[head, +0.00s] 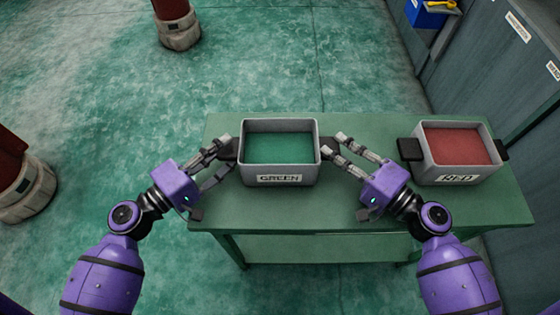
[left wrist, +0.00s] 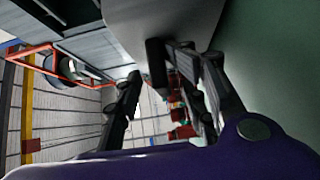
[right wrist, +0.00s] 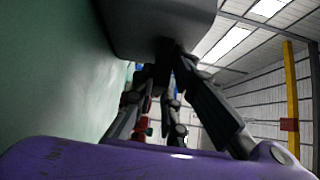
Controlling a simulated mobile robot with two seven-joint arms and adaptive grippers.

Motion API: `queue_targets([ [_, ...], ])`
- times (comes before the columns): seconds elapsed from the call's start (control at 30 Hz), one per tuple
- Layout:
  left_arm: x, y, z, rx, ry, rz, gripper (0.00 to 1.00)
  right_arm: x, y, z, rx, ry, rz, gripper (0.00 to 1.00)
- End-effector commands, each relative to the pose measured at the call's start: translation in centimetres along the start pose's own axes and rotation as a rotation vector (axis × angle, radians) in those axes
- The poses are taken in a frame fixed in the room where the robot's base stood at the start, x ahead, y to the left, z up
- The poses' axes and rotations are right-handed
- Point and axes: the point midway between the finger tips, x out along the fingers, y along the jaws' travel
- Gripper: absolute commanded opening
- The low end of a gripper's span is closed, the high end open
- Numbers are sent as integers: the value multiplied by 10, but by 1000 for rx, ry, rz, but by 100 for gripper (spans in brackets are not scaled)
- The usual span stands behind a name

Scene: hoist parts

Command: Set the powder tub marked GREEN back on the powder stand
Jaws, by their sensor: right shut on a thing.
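The grey powder tub marked GREEN (head: 279,180), with green powder inside, is upright over the green stand (head: 350,208) and appears to rest on its top. It has a dark handle at each end. My left gripper (head: 226,150) is at its left handle; in the left wrist view the fingers (left wrist: 150,85) are apart, with the dark handle (left wrist: 156,62) close to one finger. My right gripper (head: 332,148) is shut on the right handle; in the right wrist view its fingers (right wrist: 165,65) come together there, below the tub's grey wall (right wrist: 160,25).
A second grey tub marked RED (head: 458,178), with red powder, stands at the stand's right end. Grey cabinets (head: 480,70) and a blue bin (head: 428,14) are at the right. Red-brown posts (head: 178,28) stand on the open floor at the left.

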Motion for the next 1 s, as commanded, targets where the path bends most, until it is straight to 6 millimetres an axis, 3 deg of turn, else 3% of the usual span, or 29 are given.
queue_targets([
  [0.03, 7, 4, 16, -11, -37, 15, 34, 7, -2, 13, 7, -30, -11, 0],
  [0.83, 6, 4, 16, -11, -39, 13, 34, 5, 2, 12, 2, -26, -1, 0],
  [0.87, 5, 1, 16, -10, -38, 7, 34, 5, 2, 12, 3, -26, -1, 16],
  [1.0, 5, 1, 16, -10, -38, 6, 34, 5, 1, 12, 5, -27, -2, 34],
])
